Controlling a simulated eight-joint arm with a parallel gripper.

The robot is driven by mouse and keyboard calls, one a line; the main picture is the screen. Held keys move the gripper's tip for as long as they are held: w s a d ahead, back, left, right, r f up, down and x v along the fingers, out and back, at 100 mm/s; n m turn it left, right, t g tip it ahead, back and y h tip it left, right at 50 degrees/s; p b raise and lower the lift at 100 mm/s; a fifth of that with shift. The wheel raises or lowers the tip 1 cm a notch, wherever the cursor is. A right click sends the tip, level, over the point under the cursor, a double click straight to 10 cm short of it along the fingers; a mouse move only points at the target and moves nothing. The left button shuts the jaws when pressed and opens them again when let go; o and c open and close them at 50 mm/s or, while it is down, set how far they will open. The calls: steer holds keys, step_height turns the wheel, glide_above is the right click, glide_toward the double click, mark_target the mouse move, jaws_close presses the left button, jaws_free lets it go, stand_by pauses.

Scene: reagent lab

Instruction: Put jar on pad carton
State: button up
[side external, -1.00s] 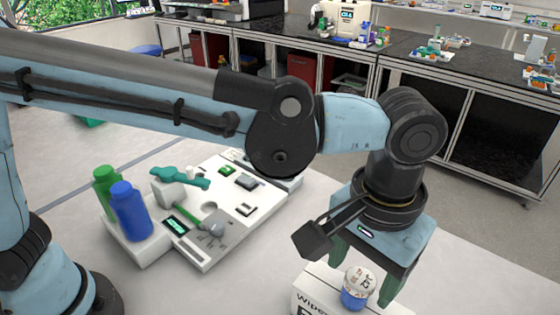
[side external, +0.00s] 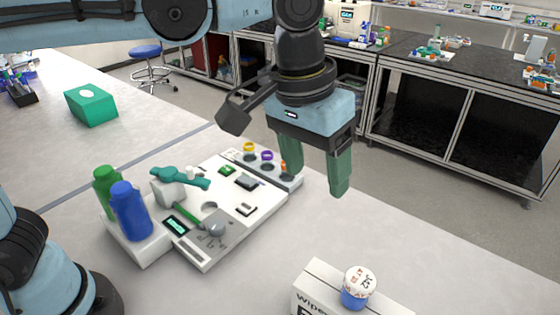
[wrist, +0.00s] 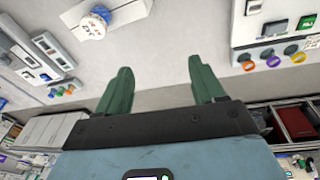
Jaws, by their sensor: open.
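The jar (side external: 357,288), blue with a white printed lid, stands upright on top of the white pad carton (side external: 318,285) at the bottom of the side view. The carton's lower part is cut off by the frame edge. The jar (wrist: 95,22) and the carton (wrist: 130,10) also show at the top left of the wrist view. My gripper (side external: 316,180) is open and empty, above and behind the carton, well apart from the jar. Its green fingers (wrist: 160,82) have nothing between them in the wrist view.
A white instrument station (side external: 235,225) with a blue bottle (side external: 131,212), a green bottle (side external: 104,185) and several coloured rings stands left of the carton. A green box (side external: 91,105) sits farther back. The bench between station and carton is clear.

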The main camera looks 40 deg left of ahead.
steer(key=s+a+f+t, duration=0.1)
steer(key=a+f+t, duration=0.1)
steer(key=a, duration=0.5)
steer(key=s+a+f+t, duration=0.1)
steer(key=a+f, duration=0.3)
steer(key=a, duration=0.4)
steer(key=s+a+f+n+t+y, duration=0.1)
steer(key=a+f+t, duration=0.1)
steer(key=a, duration=0.6)
steer(key=shift+s+a+f+t, duration=0.25)
steer(key=shift+f+t, duration=0.05)
steer(key=shift+f, duration=0.3)
